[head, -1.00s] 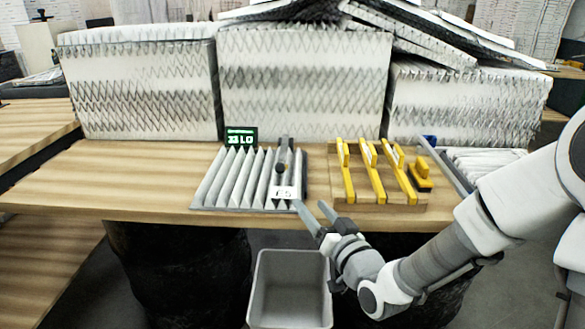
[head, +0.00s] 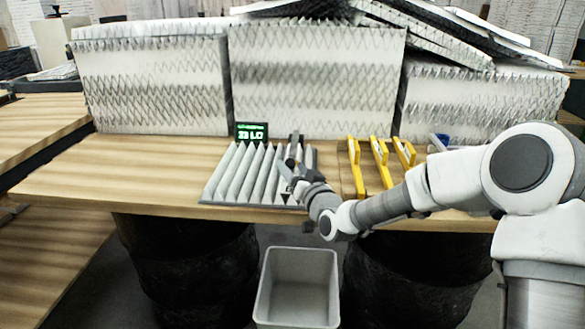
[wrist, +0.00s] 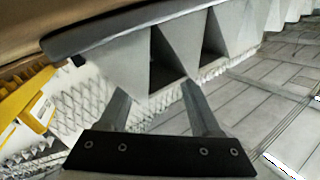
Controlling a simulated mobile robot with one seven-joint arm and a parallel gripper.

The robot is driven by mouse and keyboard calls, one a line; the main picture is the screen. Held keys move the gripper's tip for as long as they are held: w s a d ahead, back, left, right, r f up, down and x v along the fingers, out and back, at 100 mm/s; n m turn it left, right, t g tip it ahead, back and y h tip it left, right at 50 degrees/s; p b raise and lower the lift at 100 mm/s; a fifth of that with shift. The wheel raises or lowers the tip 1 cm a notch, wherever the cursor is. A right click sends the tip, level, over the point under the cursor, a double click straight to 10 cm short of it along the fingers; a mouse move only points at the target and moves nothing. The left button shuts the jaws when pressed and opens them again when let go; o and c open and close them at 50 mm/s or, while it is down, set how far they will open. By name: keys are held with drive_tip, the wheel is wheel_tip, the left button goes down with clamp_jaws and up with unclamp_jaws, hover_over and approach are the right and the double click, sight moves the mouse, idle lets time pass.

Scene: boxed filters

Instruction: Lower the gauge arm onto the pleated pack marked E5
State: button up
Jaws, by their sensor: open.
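The grey pleated pack (head: 232,178) lies on the wooden bench, with a small display (head: 252,131) lit green behind it. The dark gauge arm (head: 296,142) stands up at the pack's right part; its lower end is partly hidden by my gripper. My gripper (head: 287,178) is at the pack's front right, over or beside the pleats; I cannot tell whether it touches. The E5 label is hidden now. In the wrist view my gripper (wrist: 157,92) has its two fingers apart with nothing held between them, and the pack's triangular pleat ends (wrist: 180,50) are just beyond.
Large white filter stacks (head: 315,85) line the back of the bench. A grey bin (head: 298,285) is on the floor in front. The bench left of the pack (head: 120,175) is clear.

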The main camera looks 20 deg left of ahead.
drive_tip(key=shift+w+a, duration=0.2)
drive_tip(key=shift+w, duration=0.05)
drive_tip(key=shift+c, duration=0.3)
clamp_jaws()
idle(1.0)
